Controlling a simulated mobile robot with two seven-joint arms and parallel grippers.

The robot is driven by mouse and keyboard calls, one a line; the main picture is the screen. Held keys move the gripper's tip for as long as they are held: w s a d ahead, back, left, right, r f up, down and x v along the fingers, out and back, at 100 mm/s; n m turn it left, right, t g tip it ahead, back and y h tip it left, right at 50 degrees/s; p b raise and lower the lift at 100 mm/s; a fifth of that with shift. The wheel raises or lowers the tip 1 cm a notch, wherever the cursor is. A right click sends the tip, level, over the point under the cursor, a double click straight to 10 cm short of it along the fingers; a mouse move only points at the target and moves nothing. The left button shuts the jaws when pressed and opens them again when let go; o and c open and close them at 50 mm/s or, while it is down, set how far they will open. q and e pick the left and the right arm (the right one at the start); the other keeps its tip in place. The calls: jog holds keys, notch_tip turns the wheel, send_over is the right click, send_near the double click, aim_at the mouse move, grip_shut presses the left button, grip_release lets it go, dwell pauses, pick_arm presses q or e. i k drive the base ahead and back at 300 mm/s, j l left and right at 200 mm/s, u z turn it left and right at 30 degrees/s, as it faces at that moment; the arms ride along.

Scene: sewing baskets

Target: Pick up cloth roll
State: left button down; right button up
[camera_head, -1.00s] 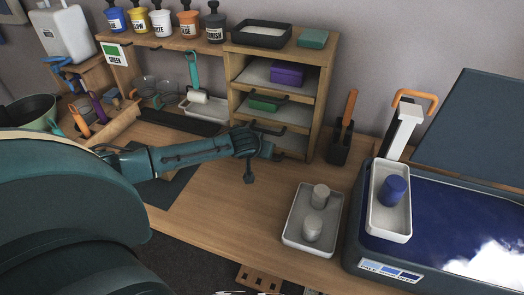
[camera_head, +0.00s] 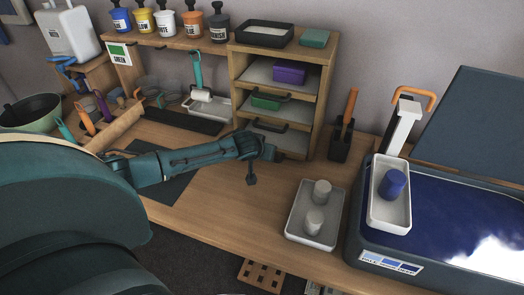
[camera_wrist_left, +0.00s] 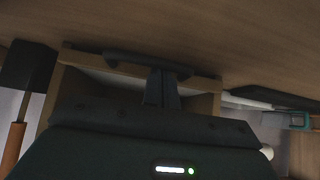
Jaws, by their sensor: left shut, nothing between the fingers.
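Two pale cylinders that look like cloth rolls stand in a grey-white tray (camera_head: 294,228) on the table: a rear roll (camera_head: 321,192) and a front roll (camera_head: 314,221). A blue roll (camera_head: 393,183) stands in a white tray (camera_head: 376,213) over the blue vat. My left gripper (camera_head: 268,152) is in front of the lowest part of the wooden shelf unit, away to the left of these rolls. It is shut and empty. In the left wrist view its fingers (camera_wrist_left: 161,88) show close to a dark drawer handle (camera_wrist_left: 148,66); contact cannot be told. My right gripper is out of view.
The shelf unit (camera_head: 325,95) holds a purple box (camera_head: 290,73) and a green one (camera_head: 265,102). A dark holder (camera_head: 339,147) stands to its right. The vat (camera_head: 460,225) fills the right side. Bare table lies between my left gripper and the grey-white tray.

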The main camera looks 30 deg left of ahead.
aim_at(392, 183)
jog(key=k+l, duration=0.2)
jog(key=k, duration=0.2)
jog(key=k+l, duration=0.15)
jog(key=k, duration=0.3)
